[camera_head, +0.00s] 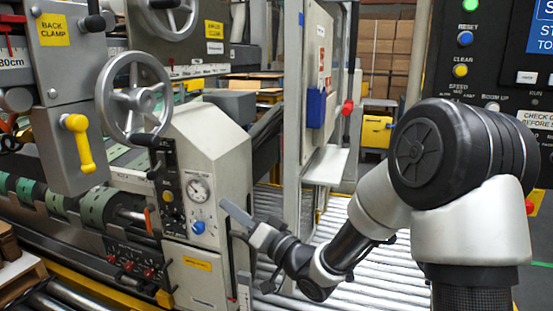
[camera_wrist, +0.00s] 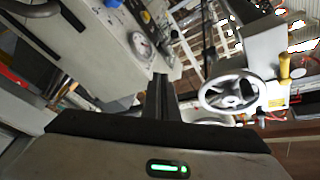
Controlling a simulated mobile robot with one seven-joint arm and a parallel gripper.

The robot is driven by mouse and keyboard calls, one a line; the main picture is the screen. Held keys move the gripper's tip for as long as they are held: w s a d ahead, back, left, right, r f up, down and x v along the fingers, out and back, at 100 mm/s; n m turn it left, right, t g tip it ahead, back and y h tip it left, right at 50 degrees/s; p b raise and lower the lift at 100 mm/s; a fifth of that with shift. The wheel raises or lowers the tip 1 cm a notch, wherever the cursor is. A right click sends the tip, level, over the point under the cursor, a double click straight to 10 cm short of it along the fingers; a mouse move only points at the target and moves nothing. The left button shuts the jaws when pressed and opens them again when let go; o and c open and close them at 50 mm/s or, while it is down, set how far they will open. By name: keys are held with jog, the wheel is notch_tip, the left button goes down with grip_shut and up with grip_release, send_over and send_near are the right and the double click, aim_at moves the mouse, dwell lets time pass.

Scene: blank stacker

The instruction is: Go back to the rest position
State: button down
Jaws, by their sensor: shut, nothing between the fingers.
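My gripper (camera_head: 236,214) is in front of the grey machine cabinet (camera_head: 203,142), close to its right side below the round gauge. It is shut and holds nothing. In the wrist view the closed fingers (camera_wrist: 158,95) stick up from the dark gripper body with a green light. My arm reaches in from the right side of the head view, bent at a large black joint. The gap between the fingertips and the cabinet cannot be told exactly.
The cabinet carries a gauge (camera_head: 198,190), a blue knob (camera_head: 198,227) and a large handwheel (camera_head: 136,98), which also shows in the wrist view (camera_wrist: 229,92). A roller conveyor (camera_head: 385,281) runs below my arm. A control panel (camera_head: 490,70) stands at the right.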

jog(key=s+d+r+g+h, duration=0.1)
jog(key=s+d+h, duration=0.2)
jog(key=d+h, duration=0.55)
jog(key=s+d+r+g+h, duration=0.1)
jog(key=s+d+h, duration=0.35)
jog(key=d, duration=0.75)
jog(key=s+d+f+m+g+h, duration=0.1)
jog(key=s+d+g, duration=0.15)
jog(key=s, duration=0.75)
jog(key=s+d+f+g+h, duration=0.1)
jog(key=s+f+g, duration=0.15)
jog(key=s, duration=0.75)
notch_tip(320, 180, up, 28)
jog(key=g+p, duration=0.1)
jog(key=p, duration=2.7)
jog(key=shift+s+r, duration=0.25)
jog(key=shift+s, duration=0.1)
jog(key=shift+a, duration=0.1)
